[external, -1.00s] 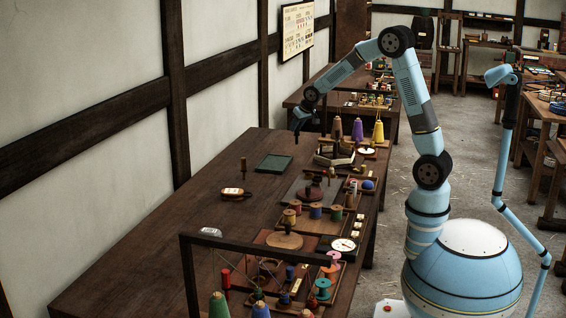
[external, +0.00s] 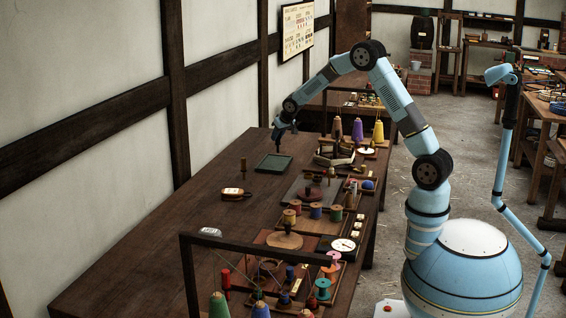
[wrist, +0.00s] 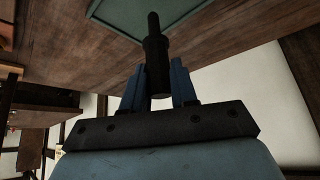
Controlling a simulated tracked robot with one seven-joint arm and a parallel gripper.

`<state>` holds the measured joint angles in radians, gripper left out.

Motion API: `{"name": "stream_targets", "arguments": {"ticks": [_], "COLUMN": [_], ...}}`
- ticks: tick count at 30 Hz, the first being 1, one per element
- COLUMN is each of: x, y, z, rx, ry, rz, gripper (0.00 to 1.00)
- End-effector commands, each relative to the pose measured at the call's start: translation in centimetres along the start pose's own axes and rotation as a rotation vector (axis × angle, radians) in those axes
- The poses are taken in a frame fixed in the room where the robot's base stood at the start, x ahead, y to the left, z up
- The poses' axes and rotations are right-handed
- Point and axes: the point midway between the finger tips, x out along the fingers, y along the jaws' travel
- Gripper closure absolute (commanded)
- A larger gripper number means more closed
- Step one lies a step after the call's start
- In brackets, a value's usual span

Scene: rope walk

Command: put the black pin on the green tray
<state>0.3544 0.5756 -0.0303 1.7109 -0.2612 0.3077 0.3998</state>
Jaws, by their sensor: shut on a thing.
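The green tray (external: 274,163) lies flat on the dark wooden table, toward its far left part. My gripper (external: 278,142) is above the tray's back edge in the external view. In the wrist view my gripper (wrist: 158,85) is shut on the black pin (wrist: 154,45), which sticks out between the two blue fingers. The green tray shows beyond the pin's tip in the wrist view (wrist: 125,22). The pin appears to be held above the tray; the exact gap cannot be told.
A wooden rack (external: 333,158) and purple and yellow cones (external: 378,131) are to the right. Bare table (external: 160,230) lies at the front left.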

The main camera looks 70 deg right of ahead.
Motion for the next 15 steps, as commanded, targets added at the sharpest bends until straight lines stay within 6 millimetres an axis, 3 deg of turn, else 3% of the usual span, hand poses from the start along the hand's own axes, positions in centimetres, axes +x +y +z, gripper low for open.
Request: {"name": "stream_targets", "arguments": {"ticks": [3, 15], "x": [1.7, 4.5], "y": [-0.2, -0.5], "z": [-0.2, 0.3], "rx": [0.001, -0.001], "ry": [0.0, -0.001], "rz": [0.0, 0.0], "gripper": [1.0, 1.0]}}
